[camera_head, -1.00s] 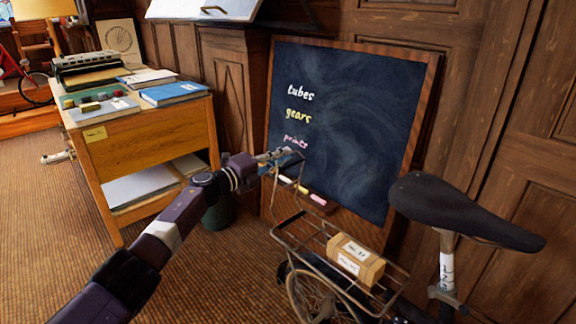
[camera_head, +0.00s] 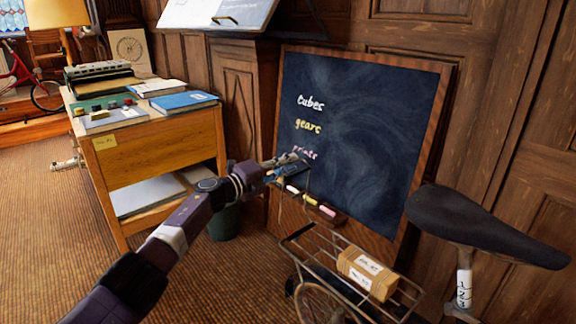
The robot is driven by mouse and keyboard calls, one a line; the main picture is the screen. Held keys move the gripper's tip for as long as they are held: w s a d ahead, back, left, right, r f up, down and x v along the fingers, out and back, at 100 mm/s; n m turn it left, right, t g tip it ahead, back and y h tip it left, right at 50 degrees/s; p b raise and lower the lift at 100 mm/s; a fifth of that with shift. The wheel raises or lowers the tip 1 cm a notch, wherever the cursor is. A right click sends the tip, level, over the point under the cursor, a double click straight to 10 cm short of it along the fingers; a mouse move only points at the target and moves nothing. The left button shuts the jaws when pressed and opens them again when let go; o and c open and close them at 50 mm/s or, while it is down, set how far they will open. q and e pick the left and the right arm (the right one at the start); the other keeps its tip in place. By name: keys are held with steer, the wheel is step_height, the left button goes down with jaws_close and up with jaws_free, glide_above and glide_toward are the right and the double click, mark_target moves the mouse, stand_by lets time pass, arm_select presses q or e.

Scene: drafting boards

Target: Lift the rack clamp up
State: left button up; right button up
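The rack clamp (camera_head: 307,192) is a thin wire loop standing raised, roughly upright, at the far end of the bicycle's rear rack (camera_head: 330,238). My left gripper (camera_head: 294,166) is at the top of the loop, in front of the chalkboard. Its fingers overlap the wire, and I cannot make out whether they are closed on it. A brown package (camera_head: 368,272) with white labels lies on the rack, with no clamp over it. My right gripper is not in view.
The bicycle saddle (camera_head: 480,228) stands at the right. A framed chalkboard (camera_head: 375,140) leans on the panelled wall behind the rack, with chalk on its ledge. A wooden desk (camera_head: 160,155) with books is at left. Carpet between is mostly clear.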

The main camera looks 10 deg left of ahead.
arm_select(q)
steer(key=shift+s+a+f, duration=0.1)
steer(key=shift+s, duration=0.05)
steer(key=v, duration=1.1)
steer(key=shift+s+a, duration=0.15)
steer(key=shift+s, duration=0.15)
stand_by(0.4)
